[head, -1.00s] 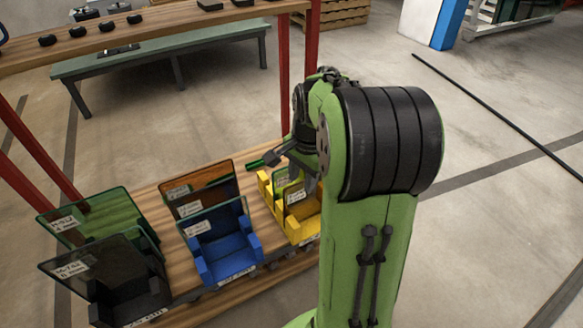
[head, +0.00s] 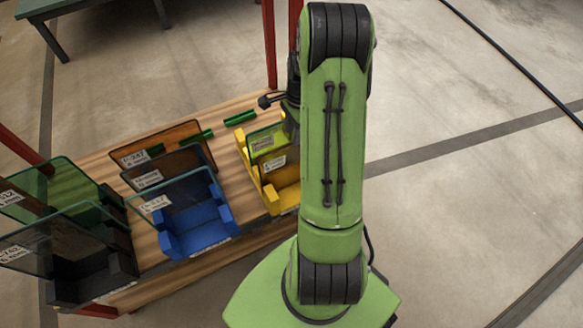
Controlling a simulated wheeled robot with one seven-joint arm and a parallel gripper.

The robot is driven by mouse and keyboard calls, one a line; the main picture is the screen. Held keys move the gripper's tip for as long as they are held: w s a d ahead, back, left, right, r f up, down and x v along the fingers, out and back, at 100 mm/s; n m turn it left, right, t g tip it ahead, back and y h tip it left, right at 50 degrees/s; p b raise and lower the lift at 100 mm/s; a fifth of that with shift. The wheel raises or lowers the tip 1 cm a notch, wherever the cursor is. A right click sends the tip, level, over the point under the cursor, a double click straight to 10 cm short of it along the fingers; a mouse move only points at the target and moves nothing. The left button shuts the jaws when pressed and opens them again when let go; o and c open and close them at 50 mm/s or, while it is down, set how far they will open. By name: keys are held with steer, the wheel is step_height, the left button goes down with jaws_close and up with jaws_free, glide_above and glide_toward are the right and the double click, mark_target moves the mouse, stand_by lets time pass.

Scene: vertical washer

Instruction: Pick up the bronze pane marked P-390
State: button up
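A bronze-orange pane (head: 187,133) with a white label stands at the back of the wooden table, behind the blue holder (head: 197,229). A darker brownish pane (head: 196,160) stands just in front of it, also labelled. I cannot read P-390 on either label. A clear pane (head: 183,186) stands in the blue holder. My gripper (head: 271,100) is partly hidden behind my green arm, above the table's back right near the yellow holder (head: 284,197). It appears apart from the bronze-orange pane. Its fingers are too small and covered to tell open from shut.
Green-tinted (head: 58,187) and grey (head: 62,243) panes stand at the left, by a black holder (head: 95,281). Green bars (head: 240,118) lie at the back. Red posts (head: 270,45) rise behind. Floor at right is clear.

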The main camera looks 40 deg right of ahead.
steer(key=f, duration=0.2)
steer(key=f+b, duration=0.1)
steer(key=a+f+b, duration=0.1)
steer(key=f, duration=0.1)
steer(key=shift+f, duration=0.35)
jaws_close()
steer(key=shift+d+r, duration=0.1)
stand_by(0.9)
